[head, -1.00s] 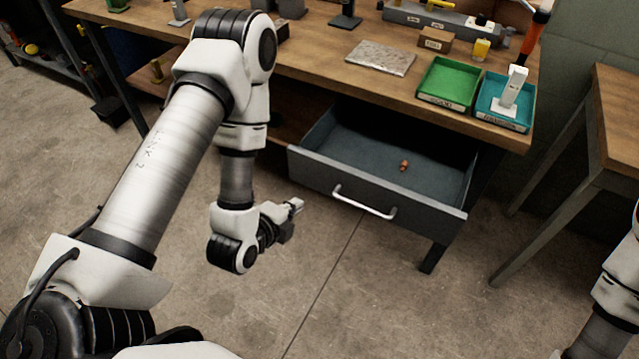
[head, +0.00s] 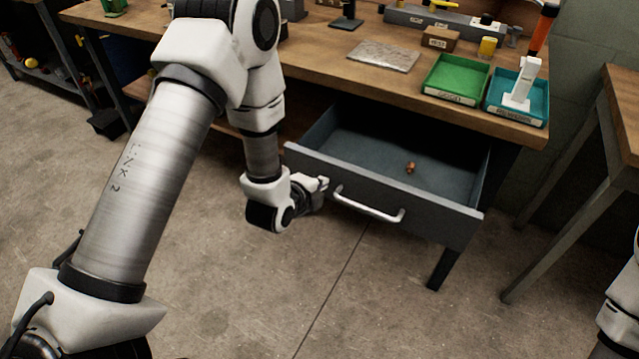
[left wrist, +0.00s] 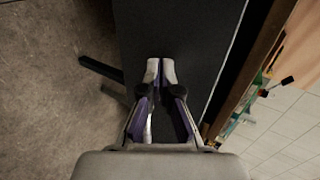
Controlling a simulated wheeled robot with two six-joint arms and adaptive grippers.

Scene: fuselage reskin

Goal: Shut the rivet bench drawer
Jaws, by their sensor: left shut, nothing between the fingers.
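The rivet bench drawer (head: 440,212) is pulled out below the bench top, and its inside shows. A pale bar handle (head: 368,207) is on its front. A small copper-coloured piece (head: 410,168) lies inside on the drawer floor. My left gripper (head: 322,184) is shut and empty, at the left part of the drawer front, left of the handle. In the left wrist view its fingertips (left wrist: 161,68) are together in front of the dark drawer front (left wrist: 180,30). I cannot tell whether they touch it. My right gripper is not in view.
The wooden bench top (head: 330,55) overhangs the drawer. It carries a green tray (head: 455,97), a teal tray (head: 541,105), a metal plate (head: 384,55) and a small box (head: 440,40). Another table (head: 625,110) stands at right. The floor before the drawer is clear.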

